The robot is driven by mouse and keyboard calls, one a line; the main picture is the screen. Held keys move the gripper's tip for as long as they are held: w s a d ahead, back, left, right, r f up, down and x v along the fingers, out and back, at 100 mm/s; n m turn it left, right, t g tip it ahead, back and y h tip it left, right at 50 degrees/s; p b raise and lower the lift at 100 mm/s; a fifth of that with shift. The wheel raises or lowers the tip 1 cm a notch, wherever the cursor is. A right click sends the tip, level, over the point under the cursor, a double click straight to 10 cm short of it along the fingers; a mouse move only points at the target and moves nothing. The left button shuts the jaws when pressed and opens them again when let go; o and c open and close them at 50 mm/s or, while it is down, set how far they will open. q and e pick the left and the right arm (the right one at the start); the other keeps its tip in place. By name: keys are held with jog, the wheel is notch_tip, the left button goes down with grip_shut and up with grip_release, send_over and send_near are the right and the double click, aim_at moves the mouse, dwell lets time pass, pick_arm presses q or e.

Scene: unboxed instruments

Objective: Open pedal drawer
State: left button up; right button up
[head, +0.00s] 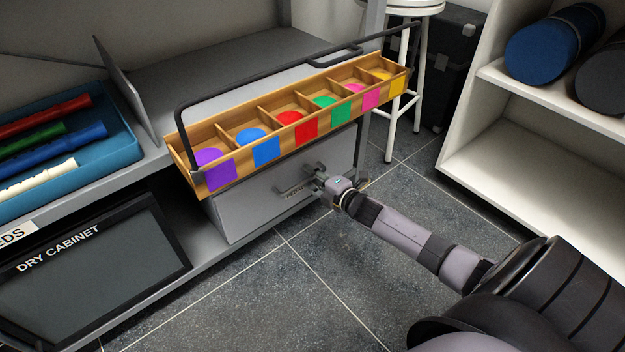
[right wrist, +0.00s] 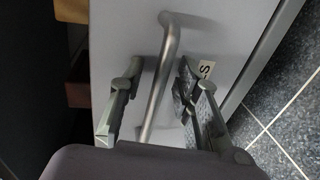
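The pedal drawer (head: 262,200) is a grey drawer front under the wooden tray, and it looks pulled out from the shelf unit. Its metal bar handle (head: 292,188) is on the front face; the handle also shows in the right wrist view (right wrist: 164,75). My right gripper (head: 318,178) is at the handle's right part. In the right wrist view its two fingers (right wrist: 155,100) are apart, one on each side of the bar, with gaps visible. A label on the drawer front is partly hidden by a finger. My left gripper is not in view.
A wooden tray (head: 282,104) with coloured compartments and a black handle is above the drawer. A blue bin (head: 100,170) of recorders and a dry cabinet (head: 95,275) are at left. A white stool (head: 393,100) and white shelves (head: 500,150) stand right. Tiled floor (head: 290,300) is clear in front.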

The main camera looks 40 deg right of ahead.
jog(key=shift+c, duration=0.5)
grip_shut()
dwell(0.4)
